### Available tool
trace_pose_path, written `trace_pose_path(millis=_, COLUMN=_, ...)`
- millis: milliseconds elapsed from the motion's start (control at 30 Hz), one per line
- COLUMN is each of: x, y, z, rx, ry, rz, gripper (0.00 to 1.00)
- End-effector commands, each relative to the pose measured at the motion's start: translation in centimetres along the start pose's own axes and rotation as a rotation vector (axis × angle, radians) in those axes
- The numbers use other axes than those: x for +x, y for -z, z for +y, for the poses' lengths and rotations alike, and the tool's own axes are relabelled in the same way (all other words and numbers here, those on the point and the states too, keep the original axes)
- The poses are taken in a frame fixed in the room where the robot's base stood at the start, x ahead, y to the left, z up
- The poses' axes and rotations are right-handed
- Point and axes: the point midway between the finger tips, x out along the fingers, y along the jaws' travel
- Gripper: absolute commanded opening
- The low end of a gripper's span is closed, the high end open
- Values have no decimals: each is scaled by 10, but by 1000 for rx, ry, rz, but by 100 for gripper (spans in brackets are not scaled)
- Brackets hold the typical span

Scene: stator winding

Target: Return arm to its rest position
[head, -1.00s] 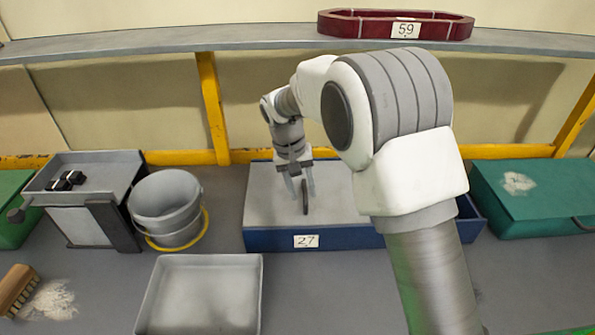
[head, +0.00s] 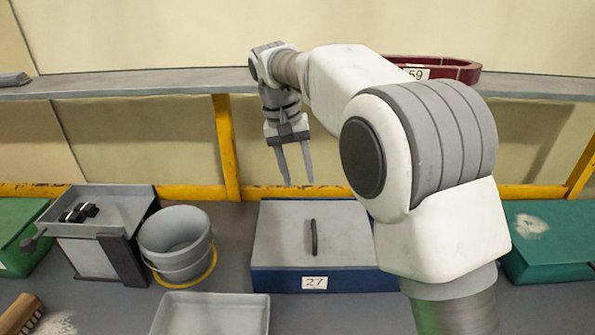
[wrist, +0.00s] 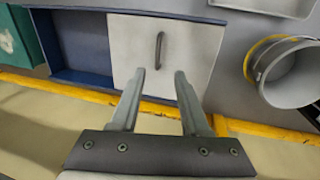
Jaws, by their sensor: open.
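My gripper (head: 295,164) is open and empty. It hangs in the air above and behind the blue box (head: 340,279) labelled 27, with its fingers pointing down. The box has a grey lid (head: 285,235) with a dark upright handle (head: 314,238). In the wrist view my open fingers (wrist: 160,78) show apart from the lid handle (wrist: 159,50), with nothing between them. The wrist view also shows an open blue compartment (wrist: 85,45) beside the lid. My arm hides the right part of the box in the head view.
A grey bucket (head: 172,240) with a yellow handle stands left of the box. A grey tray (head: 210,315) lies in front. A green case (head: 550,240) is at the right. A shelf (head: 130,84) runs behind, holding a red tray (head: 455,68). Yellow posts (head: 226,145) stand below it.

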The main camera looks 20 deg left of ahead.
Motion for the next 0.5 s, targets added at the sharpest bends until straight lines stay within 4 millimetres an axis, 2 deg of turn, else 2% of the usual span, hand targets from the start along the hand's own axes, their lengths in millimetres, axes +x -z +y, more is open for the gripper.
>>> trace_pose_path(millis=367, x=0, y=0, z=0, rx=0, ry=0, rz=0, gripper=46)
trace_pose_path(millis=500, x=-6, y=-3, z=11, rx=8, ry=8, rz=8, gripper=46)
